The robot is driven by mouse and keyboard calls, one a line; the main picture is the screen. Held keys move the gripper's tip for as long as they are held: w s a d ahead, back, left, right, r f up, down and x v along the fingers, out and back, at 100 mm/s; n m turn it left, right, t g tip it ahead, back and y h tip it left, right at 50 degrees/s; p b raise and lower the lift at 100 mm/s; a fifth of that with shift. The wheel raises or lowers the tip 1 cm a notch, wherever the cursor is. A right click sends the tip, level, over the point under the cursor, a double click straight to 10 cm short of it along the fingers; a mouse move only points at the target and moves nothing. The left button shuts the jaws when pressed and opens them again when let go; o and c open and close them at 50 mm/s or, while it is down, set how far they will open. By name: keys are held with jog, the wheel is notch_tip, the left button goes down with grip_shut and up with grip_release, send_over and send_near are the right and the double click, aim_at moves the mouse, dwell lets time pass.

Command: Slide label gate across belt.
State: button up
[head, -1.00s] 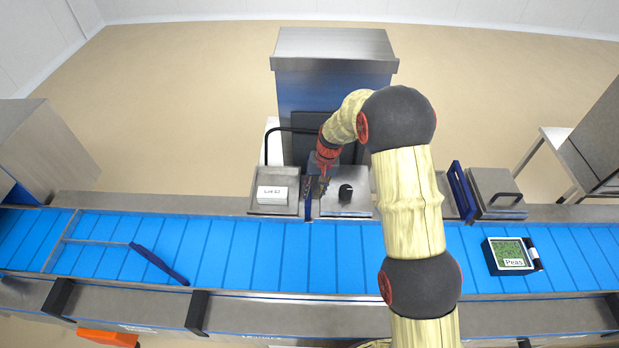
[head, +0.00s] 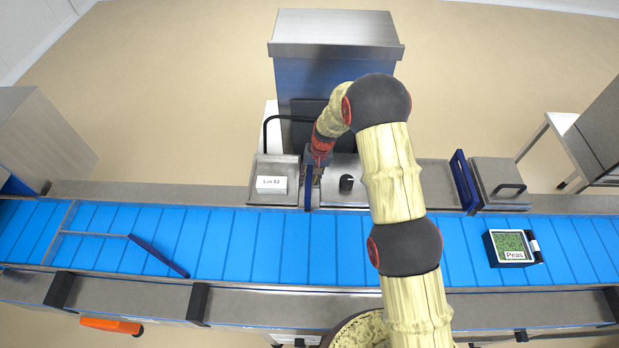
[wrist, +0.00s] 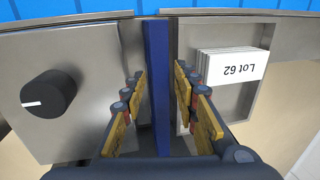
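The label gate, taken to be the upright dark blue bar (head: 308,195), stands at the belt's far edge between the label tray and the knob panel. The wrist view shows it (wrist: 157,75) running between my two fingers. My gripper (head: 311,174) is over the gate, its fingers on either side. In the wrist view my gripper (wrist: 160,88) is open, with narrow gaps showing between the pads and the bar. The blue belt (head: 260,245) runs left to right in front of the gate. The gate's lower part is hidden in the wrist view.
A label stack marked Lot 62 (wrist: 232,66) lies in a metal tray left of the gate in the head view. A black knob (head: 346,183) is to the right. A Peas tray (head: 511,247) and a slanted blue bar (head: 158,256) are on the belt. Another blue bar (head: 463,180) stands right.

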jog(key=shift+f, duration=0.3)
jog(key=shift+c, duration=0.6)
grip_shut()
